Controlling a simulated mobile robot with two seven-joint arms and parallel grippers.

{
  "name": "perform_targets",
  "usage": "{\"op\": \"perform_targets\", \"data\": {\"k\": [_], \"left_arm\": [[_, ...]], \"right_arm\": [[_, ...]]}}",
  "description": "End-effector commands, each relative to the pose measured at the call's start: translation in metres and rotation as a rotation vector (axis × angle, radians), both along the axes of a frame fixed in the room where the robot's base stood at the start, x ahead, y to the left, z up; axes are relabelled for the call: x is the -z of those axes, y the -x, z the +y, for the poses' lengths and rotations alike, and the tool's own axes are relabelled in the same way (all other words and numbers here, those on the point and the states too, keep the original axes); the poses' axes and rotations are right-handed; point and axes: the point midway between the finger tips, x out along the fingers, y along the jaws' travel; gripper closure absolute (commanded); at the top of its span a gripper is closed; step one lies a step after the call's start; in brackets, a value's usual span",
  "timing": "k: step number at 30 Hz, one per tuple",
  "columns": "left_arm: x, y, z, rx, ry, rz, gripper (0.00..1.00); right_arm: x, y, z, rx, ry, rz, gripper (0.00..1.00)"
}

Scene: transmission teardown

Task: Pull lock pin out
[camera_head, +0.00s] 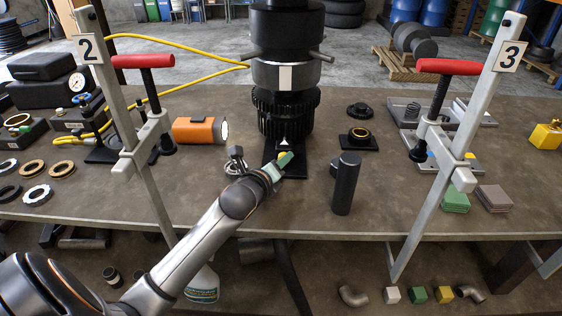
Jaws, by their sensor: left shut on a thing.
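The transmission (284,75), a tall black and grey cylindrical stack with dark gear teeth low down, stands upright at the middle of the bench. A small yellow part (283,154), which looks like the lock pin's head, shows at the foot of the stack under a white triangle mark. My left gripper (286,159) reaches in from the lower left and is shut at this yellow part, with its greenish fingers close against the base. The fingers hide most of the pin, so I cannot tell how deep it sits. My right gripper is out of view.
A black cylinder (345,184) stands just right of my left gripper. Two grey clamp posts with red handles, marked 2 (143,165) and 3 (455,150), rise at the bench front. An orange lamp (199,131) lies left. The bench between cylinder and post 3 is clear.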

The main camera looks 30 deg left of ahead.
Motion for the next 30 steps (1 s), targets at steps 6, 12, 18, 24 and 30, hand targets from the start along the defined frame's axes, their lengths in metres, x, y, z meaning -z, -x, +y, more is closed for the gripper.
{"op": "perform_targets", "data": {"k": [6,12,18,24,30], "left_arm": [[-0.003,0.007,-0.003,0.0,-0.004,0.002,1.0],[-0.002,0.023,-0.013,0.0,-0.003,0.002,1.0],[0.001,0.024,-0.015,0.0,-0.001,0.002,1.0],[0.001,0.025,-0.015,0.0,0.0,0.003,0.54],[0.0,0.024,-0.015,0.0,0.0,0.001,0.51]], "right_arm": [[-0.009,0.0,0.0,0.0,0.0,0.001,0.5],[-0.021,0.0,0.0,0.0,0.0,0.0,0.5],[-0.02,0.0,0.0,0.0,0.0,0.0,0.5],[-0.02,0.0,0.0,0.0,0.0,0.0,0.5],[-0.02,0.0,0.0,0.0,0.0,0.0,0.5]]}}
